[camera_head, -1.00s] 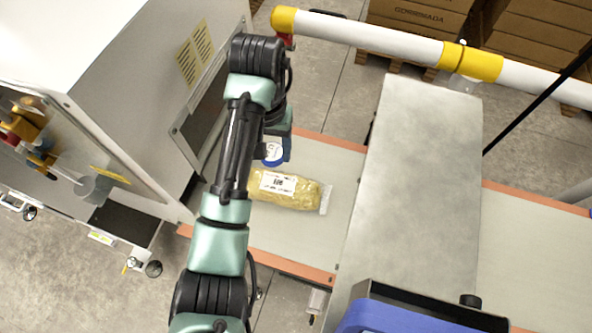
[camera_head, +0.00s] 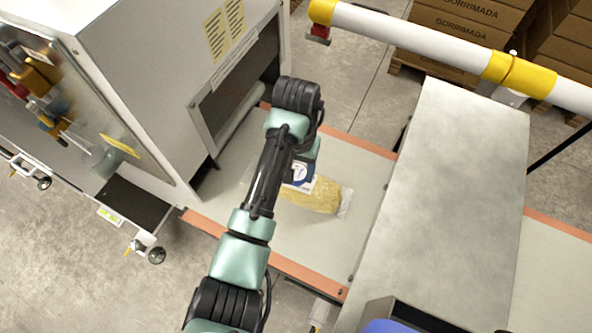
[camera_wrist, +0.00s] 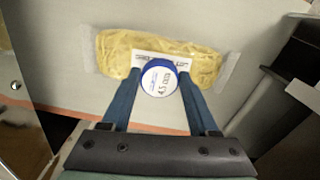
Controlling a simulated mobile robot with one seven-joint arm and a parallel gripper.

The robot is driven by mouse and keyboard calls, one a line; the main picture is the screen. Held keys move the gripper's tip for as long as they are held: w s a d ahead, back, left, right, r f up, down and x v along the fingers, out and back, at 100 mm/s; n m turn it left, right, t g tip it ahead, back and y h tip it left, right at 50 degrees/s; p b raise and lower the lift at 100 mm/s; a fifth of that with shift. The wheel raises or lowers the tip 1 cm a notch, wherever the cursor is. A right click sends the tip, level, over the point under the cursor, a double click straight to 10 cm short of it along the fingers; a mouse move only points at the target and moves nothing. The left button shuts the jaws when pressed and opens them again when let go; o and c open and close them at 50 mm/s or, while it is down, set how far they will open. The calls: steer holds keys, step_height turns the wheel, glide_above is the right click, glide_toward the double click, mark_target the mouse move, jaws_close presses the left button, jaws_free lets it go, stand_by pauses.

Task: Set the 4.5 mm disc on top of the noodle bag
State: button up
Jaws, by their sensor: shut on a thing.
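The noodle bag (camera_head: 322,196) is a yellow, clear-ended pack lying flat on the belt, partly hidden by my arm in the head view. In the wrist view the bag (camera_wrist: 205,62) lies across the upper middle, with a white label on its centre. The disc (camera_wrist: 159,79) is blue-rimmed with a white face marked 4.5; it also shows in the head view (camera_head: 300,172). My gripper (camera_wrist: 158,84) is shut on the disc. The disc overlaps the near edge of the bag's label in the wrist view. I cannot tell whether it touches the bag.
The pale belt (camera_head: 365,178) has orange edges and free room around the bag. A metal cover (camera_head: 450,170) stands to the right, and a grey machine housing (camera_head: 165,70) to the left. A white and yellow rail (camera_head: 430,45) runs across the back.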

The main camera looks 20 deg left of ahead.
mark_target(296, 174)
steer(key=shift+f, duration=0.6)
steer(key=o, duration=1.4)
steer(key=shift+f, duration=0.15)
steer(key=shift+c, duration=0.2)
step_height(296, 174, up, 12)
steer(key=p, duration=0.4)
steer(key=shift+r, duration=0.2)
